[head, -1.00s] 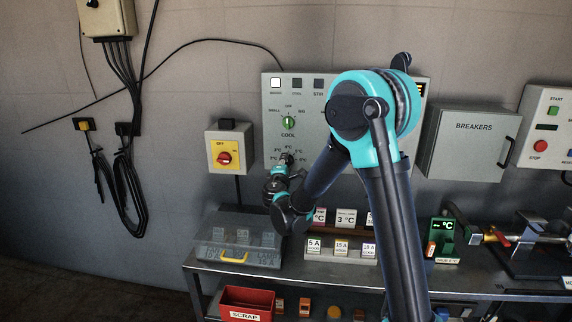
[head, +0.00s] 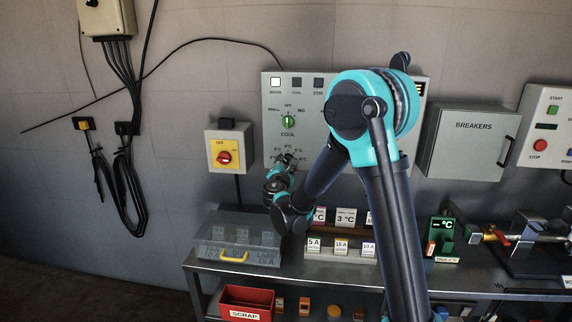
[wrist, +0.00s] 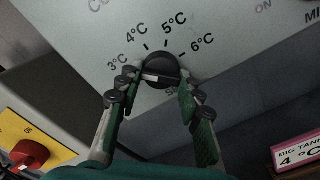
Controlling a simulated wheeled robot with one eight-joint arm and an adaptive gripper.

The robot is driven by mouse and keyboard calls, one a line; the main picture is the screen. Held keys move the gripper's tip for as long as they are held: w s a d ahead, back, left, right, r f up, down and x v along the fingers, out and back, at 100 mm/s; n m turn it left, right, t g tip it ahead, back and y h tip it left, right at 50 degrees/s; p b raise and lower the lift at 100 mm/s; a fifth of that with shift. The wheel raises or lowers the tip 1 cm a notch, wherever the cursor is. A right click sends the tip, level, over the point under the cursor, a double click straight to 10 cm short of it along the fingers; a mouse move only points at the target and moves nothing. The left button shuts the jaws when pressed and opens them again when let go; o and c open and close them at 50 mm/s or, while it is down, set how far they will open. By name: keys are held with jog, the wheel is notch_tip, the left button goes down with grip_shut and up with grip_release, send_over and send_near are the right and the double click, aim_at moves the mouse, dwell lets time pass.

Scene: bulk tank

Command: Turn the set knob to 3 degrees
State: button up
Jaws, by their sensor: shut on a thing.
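The set knob (wrist: 162,66) is round and black, on the grey panel under an arc of marks reading 3, 4, 5 and 6 °C. The 3 °C mark (wrist: 118,62) is at the left of the arc. My gripper (wrist: 157,80) is shut on the set knob, one finger on each side. A pale strip shows on the knob's lower left, but I cannot tell surely whether it is the pointer. In the head view my gripper (head: 286,163) is at the panel below the COOL switch (head: 288,122) and mostly hides the knob.
A yellow box with a red rotary switch (head: 224,158) is just left of the panel, also low left in the wrist view (wrist: 30,153). Below, the bench holds a clear lidded box (head: 215,255) and label cards, including a 3 °C card (head: 346,218).

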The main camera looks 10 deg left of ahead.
dwell(0.4)
jog(key=o, duration=1.2)
jog(key=shift+c, duration=0.2)
jog(key=s, duration=1.2)
jog(key=shift+a, duration=0.25)
